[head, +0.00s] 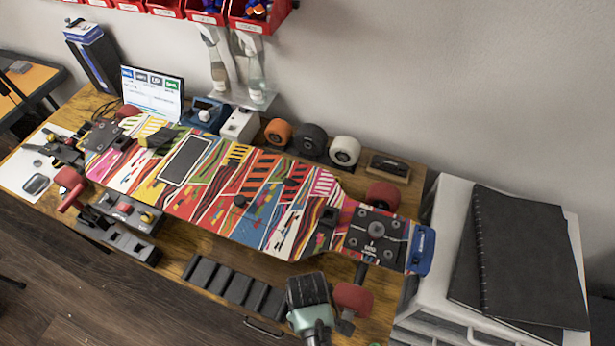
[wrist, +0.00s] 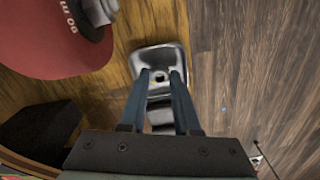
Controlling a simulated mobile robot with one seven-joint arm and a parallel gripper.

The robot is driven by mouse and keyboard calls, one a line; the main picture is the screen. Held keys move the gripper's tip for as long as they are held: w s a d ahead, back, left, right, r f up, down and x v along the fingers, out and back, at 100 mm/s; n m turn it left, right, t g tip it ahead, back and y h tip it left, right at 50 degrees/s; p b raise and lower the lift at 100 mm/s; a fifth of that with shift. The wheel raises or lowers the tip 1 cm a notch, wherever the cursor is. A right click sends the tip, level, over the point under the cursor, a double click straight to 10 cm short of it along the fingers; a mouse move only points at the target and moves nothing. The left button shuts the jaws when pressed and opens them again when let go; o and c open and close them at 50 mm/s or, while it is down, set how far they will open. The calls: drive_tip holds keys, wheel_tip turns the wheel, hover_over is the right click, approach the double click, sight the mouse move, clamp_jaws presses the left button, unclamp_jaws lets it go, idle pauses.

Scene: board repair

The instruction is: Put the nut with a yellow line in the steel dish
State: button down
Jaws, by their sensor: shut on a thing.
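In the wrist view, the two fingers of my gripper (wrist: 161,78) are shut on a small nut (wrist: 160,76). The nut is tiny there, and I cannot make out a yellow line on it. The shiny steel dish (wrist: 152,54) lies on the wooden bench directly beyond and beneath the fingertips. I cannot tell how high the nut is above the dish. In the head view, my gripper is at the bench's front edge, beside a red wheel, and its fingertips are hidden.
A red wheel (head: 352,298) of the skateboard (head: 235,190) stands close to my gripper; it also shows in the wrist view (wrist: 60,40). A black slotted rack (head: 235,286) lies to the left. The bench edge is close, with floor beyond. A drawer unit (head: 450,215) stands at right.

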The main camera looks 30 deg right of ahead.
drive_tip(key=shift+f, duration=0.25)
drive_tip(key=c, duration=0.6)
unclamp_jaws()
drive_tip(key=shift+c, duration=0.9)
drive_tip(key=shift+r, duration=0.1)
wheel_tip(320, 180, up, 7)
drive_tip(key=p, duration=0.8)
drive_tip(key=shift+r, duration=0.2)
